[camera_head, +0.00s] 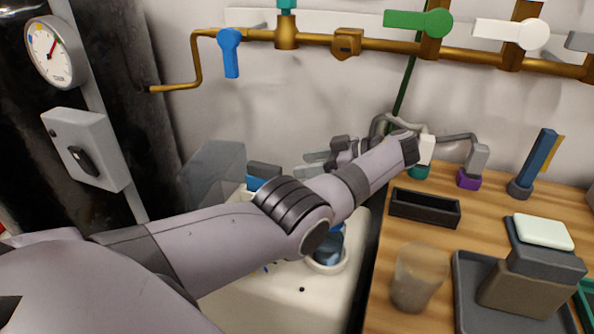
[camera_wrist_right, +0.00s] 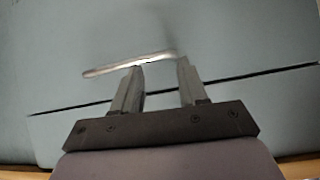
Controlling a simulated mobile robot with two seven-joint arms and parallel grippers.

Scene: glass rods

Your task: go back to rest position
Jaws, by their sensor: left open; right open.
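My left arm reaches across the head view from the lower left. My left gripper (camera_head: 318,164) is partly hidden behind my own arm, with its grey fingers pointing left, apart, above the white worktop. No rod shows between them. My right gripper (camera_wrist_right: 160,66) shows only in the right wrist view. Its two fingers are apart. A pale thin rod (camera_wrist_right: 115,68) lies across the view just beyond its fingertips, over a blue-grey surface (camera_wrist_right: 240,50). I cannot tell whether the rod touches a finger.
A wooden bench (camera_head: 380,300) at the right holds a black tray (camera_head: 425,207), a clear beaker (camera_head: 418,277) and a grey tray (camera_head: 468,290). A clear box (camera_head: 213,173) and a blue-liquid cup (camera_head: 328,255) are near my left arm. Brass pipes (camera_head: 380,45) run along the wall.

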